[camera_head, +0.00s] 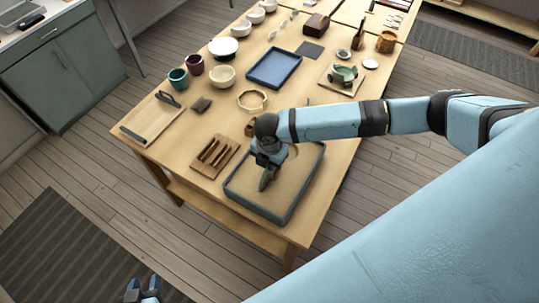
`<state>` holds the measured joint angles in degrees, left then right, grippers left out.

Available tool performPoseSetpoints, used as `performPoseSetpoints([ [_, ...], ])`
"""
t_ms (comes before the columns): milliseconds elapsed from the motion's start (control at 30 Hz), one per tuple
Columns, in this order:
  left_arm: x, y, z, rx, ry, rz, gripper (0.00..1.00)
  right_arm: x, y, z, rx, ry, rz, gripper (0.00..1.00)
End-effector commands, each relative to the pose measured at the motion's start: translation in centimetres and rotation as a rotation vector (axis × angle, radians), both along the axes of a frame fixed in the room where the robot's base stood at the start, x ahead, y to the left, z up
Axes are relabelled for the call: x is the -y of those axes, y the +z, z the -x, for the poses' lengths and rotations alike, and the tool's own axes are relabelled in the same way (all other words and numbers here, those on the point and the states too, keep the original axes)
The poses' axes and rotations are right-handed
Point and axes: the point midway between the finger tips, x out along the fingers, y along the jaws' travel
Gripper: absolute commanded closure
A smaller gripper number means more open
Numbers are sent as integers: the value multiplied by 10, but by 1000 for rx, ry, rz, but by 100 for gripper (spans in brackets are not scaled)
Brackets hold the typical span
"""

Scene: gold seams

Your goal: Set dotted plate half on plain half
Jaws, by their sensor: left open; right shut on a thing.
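My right gripper (268,160) is over the grey-rimmed tray (289,211) with a tan, sand-like bed. No second plate half can be made out there; the gripper and arm cover part of the tray. My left gripper (143,289) is open and empty at the bottom edge, over the floor and away from the table.
A wooden rack (215,156) with dark tools stands left of the tray. A blue tray (274,68), a small bowl (252,100), and a board with green pieces (342,76) lie behind. Cups and bowls line the table's left side. My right arm crosses the table's right side.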

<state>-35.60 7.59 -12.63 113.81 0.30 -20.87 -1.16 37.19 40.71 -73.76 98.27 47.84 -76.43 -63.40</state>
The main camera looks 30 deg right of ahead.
Motion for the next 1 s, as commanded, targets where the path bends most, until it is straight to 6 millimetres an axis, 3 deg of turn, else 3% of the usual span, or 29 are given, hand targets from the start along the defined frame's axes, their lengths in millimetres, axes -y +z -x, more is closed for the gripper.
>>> performPoseSetpoints([
  [367, 0, 0, 0, 0, 0, 0, 57, 0, -1, 0, 0, 0, 0, 100],
  [400, 0, 0, 0, 0, 0, 0, 57, 0, -1, 0, 0, 0, 0, 86],
  [500, 0, 0, 0, 0, 0, 0, 57, 0, -1, 0, 0, 0, 0, 63],
  [700, 0, 0, 0, 0, 0, 0, 57, 0, -1, 0, 0, 0, 0, 61],
  [833, 0, 0, 0, 0, 0, 0, 57, 0, -1, 0, 0, 0, 0, 35],
  [1000, 0, 0, 0, 0, 0, 0, 57, 0, -1, 0, 0, 0, 0, 35],
])
